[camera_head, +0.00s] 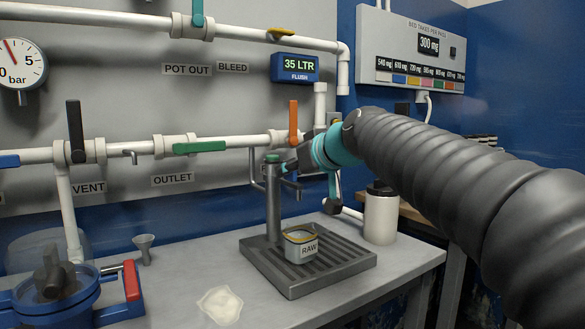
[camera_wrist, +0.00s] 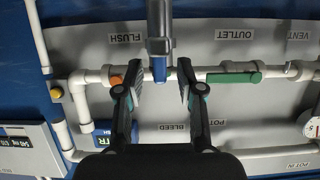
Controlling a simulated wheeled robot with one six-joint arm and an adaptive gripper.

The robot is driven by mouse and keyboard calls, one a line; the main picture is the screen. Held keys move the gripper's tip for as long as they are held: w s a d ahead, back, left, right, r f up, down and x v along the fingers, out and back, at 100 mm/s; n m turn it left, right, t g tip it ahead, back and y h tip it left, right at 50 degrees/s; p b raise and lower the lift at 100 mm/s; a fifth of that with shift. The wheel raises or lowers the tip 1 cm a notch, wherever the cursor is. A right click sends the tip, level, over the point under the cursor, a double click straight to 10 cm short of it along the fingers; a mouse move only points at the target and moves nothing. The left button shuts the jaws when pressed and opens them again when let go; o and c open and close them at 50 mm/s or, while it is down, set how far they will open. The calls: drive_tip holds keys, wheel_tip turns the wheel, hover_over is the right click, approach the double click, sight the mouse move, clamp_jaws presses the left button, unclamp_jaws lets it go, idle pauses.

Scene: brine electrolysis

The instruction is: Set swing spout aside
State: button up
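The swing spout is part of a grey post (camera_head: 273,205) with a green cap, standing at the back of a slatted drip tray (camera_head: 330,268). A small grey nozzle (camera_head: 291,184) points down at its right. My gripper (camera_head: 290,165) is beside the top of the post in the head view, partly hidden by my arm. In the wrist view my gripper (camera_wrist: 160,92) is open, its two fingers apart and empty. A grey upright tube (camera_wrist: 158,28) with a blue end lies between and just beyond the fingertips in that view. I cannot tell whether they touch.
A cup labelled RAW (camera_head: 300,246) stands on the tray. A white canister (camera_head: 381,215) is to the right. A funnel (camera_head: 144,247), a white powder patch (camera_head: 221,305) and a blue clamped vessel (camera_head: 58,290) lie left. Pipes with an orange valve handle (camera_head: 293,122) run behind.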

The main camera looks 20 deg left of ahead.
drive_tip(key=shift+w+a+f, duration=0.15)
drive_tip(key=shift+w+a, duration=0.2)
drive_tip(key=shift+a, duration=0.05)
clamp_jaws()
